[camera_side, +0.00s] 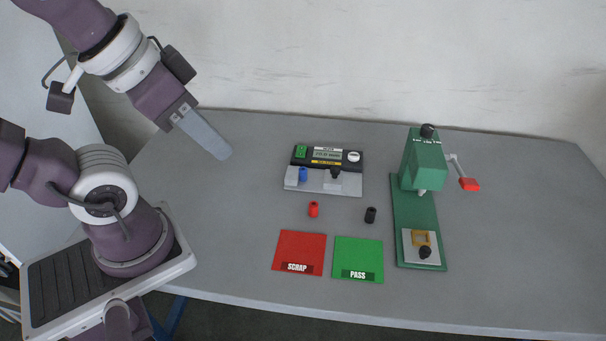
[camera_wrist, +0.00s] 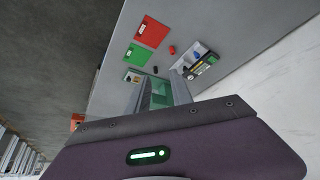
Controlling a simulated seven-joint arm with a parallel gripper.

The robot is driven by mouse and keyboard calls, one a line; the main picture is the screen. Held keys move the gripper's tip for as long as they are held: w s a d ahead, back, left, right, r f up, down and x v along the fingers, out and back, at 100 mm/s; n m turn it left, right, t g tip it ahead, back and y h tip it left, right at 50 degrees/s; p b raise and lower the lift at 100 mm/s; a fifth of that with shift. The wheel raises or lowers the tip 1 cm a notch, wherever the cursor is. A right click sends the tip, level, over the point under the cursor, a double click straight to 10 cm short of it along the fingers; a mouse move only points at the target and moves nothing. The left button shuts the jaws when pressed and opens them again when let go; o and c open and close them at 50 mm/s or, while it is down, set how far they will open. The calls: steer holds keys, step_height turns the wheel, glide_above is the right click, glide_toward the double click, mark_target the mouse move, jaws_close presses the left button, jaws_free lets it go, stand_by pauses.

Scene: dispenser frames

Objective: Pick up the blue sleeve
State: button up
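The blue sleeve (camera_side: 303,174) is a small upright cylinder at the left end of the light grey front plate of a measuring device (camera_side: 327,157) in the side view. My gripper (camera_side: 222,153) is high up, left of the device and well apart from the sleeve. In the wrist view its two fingers (camera_wrist: 158,88) stand apart with nothing between them.
A red sleeve (camera_side: 314,209) and a black sleeve (camera_side: 370,215) stand in front of the device. A red SCRAP mat (camera_side: 300,247) and green PASS mat (camera_side: 358,253) lie nearer. A green press (camera_side: 416,205) with a red-handled lever stands right. The table's left part is clear.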

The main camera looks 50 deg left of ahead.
steer(key=w+a+f+t+y, duration=0.1)
steer(key=w+a+y, duration=0.1)
steer(key=w+a, duration=0.4)
steer(key=w+a+f+y, duration=0.1)
steer(key=w+a, duration=0.3)
steer(key=w, duration=0.4)
steer(key=m+t, duration=0.2)
steer(key=m, duration=0.1)
glide_above(301, 169)
steer(key=s+a, duration=0.2)
steer(key=a, duration=0.2)
step_height(301, 169, down, 12)
step_height(301, 169, down, 10)
steer(key=m+t+h, duration=0.1)
steer(key=t+h, duration=0.1)
steer(key=h, duration=0.2)
steer(key=s+f+h, duration=0.1)
steer(key=s+d+f+t+h, duration=0.1)
steer(key=f, duration=0.1)
steer(key=s+f+h, duration=0.1)
steer(key=shift+d+f+t, duration=0.25)
steer(key=shift+d+t, duration=0.15)
steer(key=shift+d+f, duration=0.15)
steer(key=shift+d, duration=0.05)
steer(key=x, duration=0.6)
steer(key=shift+w+d+f, duration=0.2)
steer(key=shift+f, duration=0.05)
jaws_close()
